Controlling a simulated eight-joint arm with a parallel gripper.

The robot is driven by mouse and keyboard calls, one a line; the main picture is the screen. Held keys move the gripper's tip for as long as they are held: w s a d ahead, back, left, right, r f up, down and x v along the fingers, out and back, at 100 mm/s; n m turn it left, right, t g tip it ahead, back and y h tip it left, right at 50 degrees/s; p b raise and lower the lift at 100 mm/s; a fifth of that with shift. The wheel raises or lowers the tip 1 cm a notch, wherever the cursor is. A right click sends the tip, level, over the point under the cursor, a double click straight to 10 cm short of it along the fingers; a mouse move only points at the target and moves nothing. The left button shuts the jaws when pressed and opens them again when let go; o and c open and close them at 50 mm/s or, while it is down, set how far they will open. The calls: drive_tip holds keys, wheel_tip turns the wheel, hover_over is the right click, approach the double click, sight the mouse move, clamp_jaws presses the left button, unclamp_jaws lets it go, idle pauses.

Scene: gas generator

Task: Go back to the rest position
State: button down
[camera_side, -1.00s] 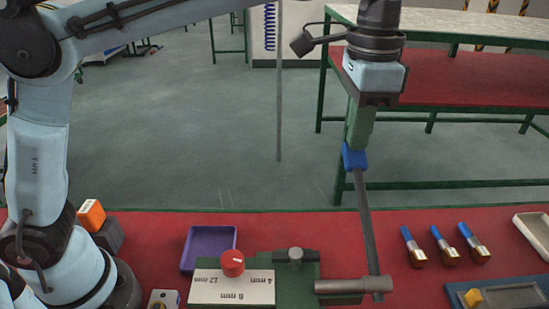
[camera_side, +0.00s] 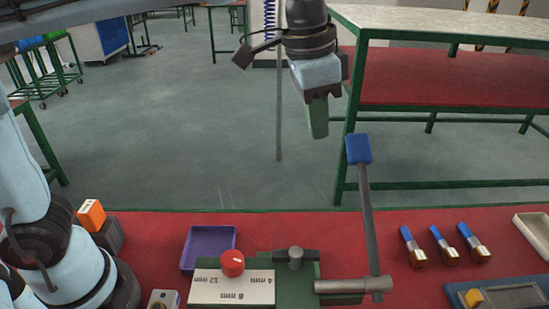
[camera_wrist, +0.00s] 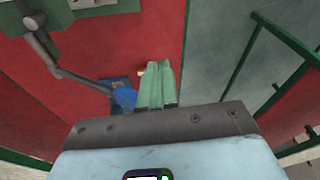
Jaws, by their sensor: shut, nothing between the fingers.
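My gripper (camera_side: 318,134) hangs above the bench in the side view, its green fingers pointing down, shut and empty. It is up and to the left of a lever (camera_side: 369,220) with a blue grip (camera_side: 358,149), with a clear gap between them. The lever stands nearly upright from the green fixture at the bench's front. In the wrist view my green fingers (camera_wrist: 158,66) are together, and the blue grip (camera_wrist: 124,98) shows just left of them.
The red bench (camera_side: 130,228) carries a purple tray (camera_side: 184,262), a fixture with a red knob (camera_side: 232,262), several blue-handled brass pieces (camera_side: 442,245) and an orange block (camera_side: 92,214). A second table (camera_side: 420,80) stands behind at right. Open floor lies behind the bench.

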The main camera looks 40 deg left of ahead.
drive_tip(key=s+a+f+n+t, duration=0.2)
drive_tip(key=s+a+f+n, duration=0.1)
drive_tip(key=a+f, duration=0.3)
drive_tip(key=s+a+f+n+t+y, duration=0.1)
drive_tip(key=s+a+f+n+t, duration=0.2)
drive_tip(key=a, duration=0.7)
wheel_tip(320, 180, down, 3)
drive_tip(key=s+n, duration=0.1)
drive_tip(key=s, duration=0.1)
drive_tip(key=shift+s+a, duration=0.15)
drive_tip(key=shift+s, duration=0.15)
drive_tip(key=shift+r, duration=0.1)
